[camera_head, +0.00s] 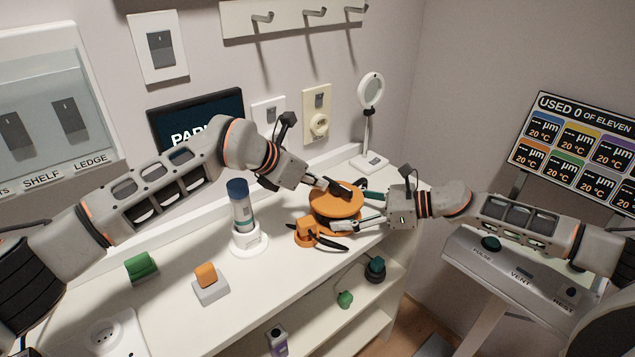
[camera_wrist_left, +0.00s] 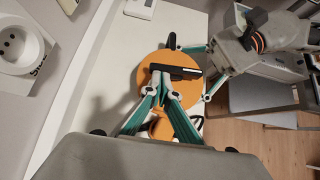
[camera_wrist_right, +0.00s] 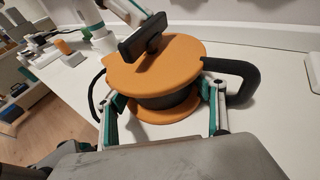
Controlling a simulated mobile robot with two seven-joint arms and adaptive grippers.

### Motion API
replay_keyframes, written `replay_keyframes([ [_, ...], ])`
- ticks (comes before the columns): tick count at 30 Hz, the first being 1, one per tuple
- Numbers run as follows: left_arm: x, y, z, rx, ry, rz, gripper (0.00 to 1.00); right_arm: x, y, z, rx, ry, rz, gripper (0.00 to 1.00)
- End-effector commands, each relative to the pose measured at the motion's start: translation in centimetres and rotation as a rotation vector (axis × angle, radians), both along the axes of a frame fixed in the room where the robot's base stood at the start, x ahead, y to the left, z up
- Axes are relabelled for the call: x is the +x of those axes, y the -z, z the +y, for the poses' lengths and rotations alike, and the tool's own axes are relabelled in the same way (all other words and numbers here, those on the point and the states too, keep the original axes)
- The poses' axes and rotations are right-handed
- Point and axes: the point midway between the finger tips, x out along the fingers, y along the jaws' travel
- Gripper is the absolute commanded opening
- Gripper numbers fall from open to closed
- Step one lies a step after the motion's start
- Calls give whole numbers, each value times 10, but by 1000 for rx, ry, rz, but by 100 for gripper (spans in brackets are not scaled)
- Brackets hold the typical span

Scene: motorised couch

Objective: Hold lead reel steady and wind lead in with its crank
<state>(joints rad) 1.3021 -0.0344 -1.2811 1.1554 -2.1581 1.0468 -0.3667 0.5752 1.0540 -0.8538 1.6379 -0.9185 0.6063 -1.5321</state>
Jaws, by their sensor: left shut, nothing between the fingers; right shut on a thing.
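The lead reel (camera_head: 332,203) stands on the white shelf top. It has two orange discs with a dark drum between them, shown in the right wrist view (camera_wrist_right: 180,62). A black crank bar (camera_wrist_right: 142,38) lies across its top, also visible in the left wrist view (camera_wrist_left: 178,72). My left gripper (camera_head: 335,187) is above the top disc, shut and empty, its fingertips at the crank (camera_wrist_left: 160,70). My right gripper (camera_head: 362,208) is shut on the reel, one finger on each side (camera_wrist_right: 165,98). The drum's far side is hidden.
An orange plug (camera_head: 306,232) and a black strip lie at the reel's front. A white-based bottle (camera_head: 241,215) stands left, a magnifier lamp (camera_head: 369,120) behind. Green and orange blocks (camera_head: 205,275) are at front left. A sloped control panel (camera_head: 510,272) is at right.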

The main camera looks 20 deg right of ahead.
Motion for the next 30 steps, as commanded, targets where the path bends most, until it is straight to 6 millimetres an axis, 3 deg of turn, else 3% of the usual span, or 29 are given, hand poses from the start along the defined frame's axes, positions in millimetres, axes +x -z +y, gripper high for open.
replay_keyframes([
  [30, 14, -2, -6, -6, 206, -4, 0, 0, 1, 0, -2, -2, -2, 36],
])
